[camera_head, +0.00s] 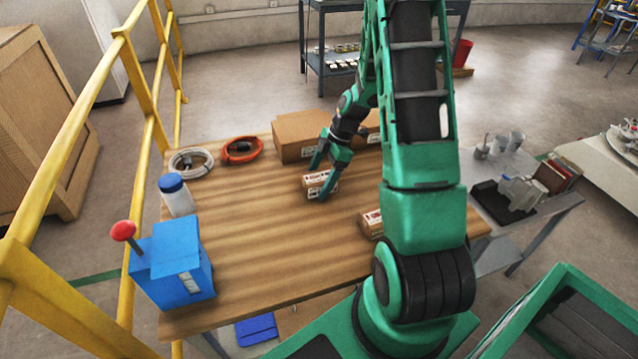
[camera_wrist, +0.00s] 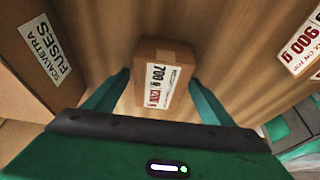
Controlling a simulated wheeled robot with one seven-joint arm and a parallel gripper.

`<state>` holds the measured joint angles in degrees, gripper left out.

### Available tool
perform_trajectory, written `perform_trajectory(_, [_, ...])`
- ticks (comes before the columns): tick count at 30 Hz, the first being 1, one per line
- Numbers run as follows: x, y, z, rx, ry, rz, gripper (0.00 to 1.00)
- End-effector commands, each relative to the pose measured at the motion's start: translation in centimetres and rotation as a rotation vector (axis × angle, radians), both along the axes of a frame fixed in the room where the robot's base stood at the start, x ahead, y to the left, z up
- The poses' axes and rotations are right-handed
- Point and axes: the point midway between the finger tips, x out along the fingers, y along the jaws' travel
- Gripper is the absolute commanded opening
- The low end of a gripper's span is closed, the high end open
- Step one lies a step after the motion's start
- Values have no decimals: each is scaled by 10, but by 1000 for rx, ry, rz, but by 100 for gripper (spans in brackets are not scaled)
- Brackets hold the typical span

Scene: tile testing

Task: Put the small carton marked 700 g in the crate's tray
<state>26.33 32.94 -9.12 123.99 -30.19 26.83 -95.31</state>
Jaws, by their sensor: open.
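The small brown carton marked 700 g (camera_head: 318,183) lies on the wooden table, in front of the larger cardboard boxes. In the wrist view the carton (camera_wrist: 160,60) shows its white 700 g label facing the camera. My gripper (camera_head: 321,177) is open, with one finger on each side of the carton. In the wrist view both fingers of my gripper (camera_wrist: 157,88) flank it with gaps showing; I see no firm contact. I cannot tell for sure which thing in view is the crate's tray.
A second small carton (camera_head: 371,224), its label reading like 900 g in the wrist view (camera_wrist: 296,45), lies nearer. A FUSES box (camera_head: 297,137), cable coils (camera_head: 241,150), a bottle (camera_head: 177,196) and a blue red-knobbed box (camera_head: 172,265) also stand here. The table's middle is clear.

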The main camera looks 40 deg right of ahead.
Motion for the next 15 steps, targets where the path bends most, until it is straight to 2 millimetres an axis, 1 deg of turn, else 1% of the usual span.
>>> perform_trajectory(15, [0,0,-5,0,1,0,77])
